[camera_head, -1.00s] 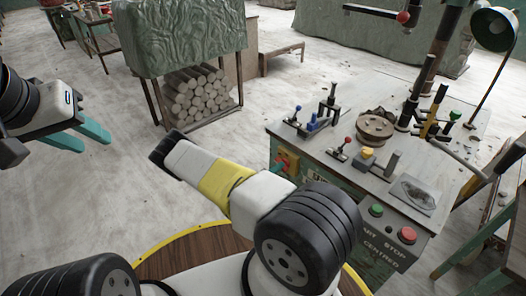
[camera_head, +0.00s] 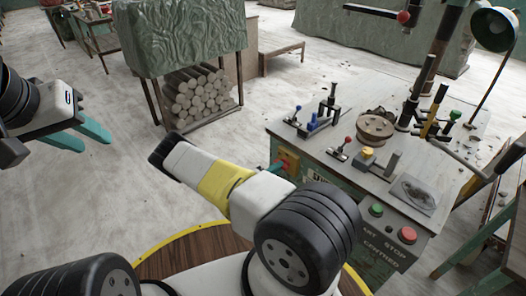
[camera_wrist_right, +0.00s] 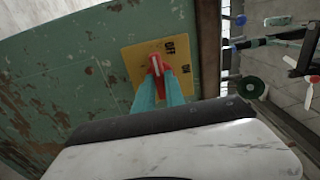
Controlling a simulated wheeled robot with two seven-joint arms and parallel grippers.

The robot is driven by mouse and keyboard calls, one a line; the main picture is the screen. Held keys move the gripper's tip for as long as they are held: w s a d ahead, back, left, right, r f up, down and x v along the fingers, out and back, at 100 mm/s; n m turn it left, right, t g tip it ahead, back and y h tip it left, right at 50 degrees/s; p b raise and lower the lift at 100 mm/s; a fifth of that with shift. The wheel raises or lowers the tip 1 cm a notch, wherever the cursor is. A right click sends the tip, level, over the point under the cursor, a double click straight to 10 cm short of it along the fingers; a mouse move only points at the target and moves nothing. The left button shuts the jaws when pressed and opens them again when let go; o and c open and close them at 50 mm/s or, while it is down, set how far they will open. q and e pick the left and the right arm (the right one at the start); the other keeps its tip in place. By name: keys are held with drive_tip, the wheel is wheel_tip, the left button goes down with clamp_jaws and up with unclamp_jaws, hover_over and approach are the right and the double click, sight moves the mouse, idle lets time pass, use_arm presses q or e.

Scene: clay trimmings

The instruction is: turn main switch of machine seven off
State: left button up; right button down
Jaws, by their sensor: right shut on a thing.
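The main switch is a red handle (camera_wrist_right: 155,64) on a yellow plate (camera_wrist_right: 138,58) fixed to the worn green side of the machine. In the right wrist view my right gripper (camera_wrist_right: 160,78) is shut on the red handle, one teal finger on each side. In the head view the yellow plate (camera_head: 291,161) shows on the machine's left side, and my right arm hides most of the gripper. My left gripper (camera_head: 88,138) is open and empty over the floor at the left.
The machine's top (camera_head: 333,161) carries several levers and a round brown chuck (camera_head: 375,127). A green button (camera_head: 376,210) and a red button (camera_head: 407,235) sit on its front. A rack of stacked logs (camera_head: 203,92) stands behind. The floor between is clear.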

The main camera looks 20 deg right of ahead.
drive_tip(key=shift+f, duration=0.1)
drive_tip(key=c, duration=1.4)
unclamp_jaws()
drive_tip(key=shift+a, duration=0.15)
drive_tip(key=v, duration=0.7)
drive_tip(key=shift+s+a, duration=0.2)
drive_tip(key=shift+a, duration=0.05)
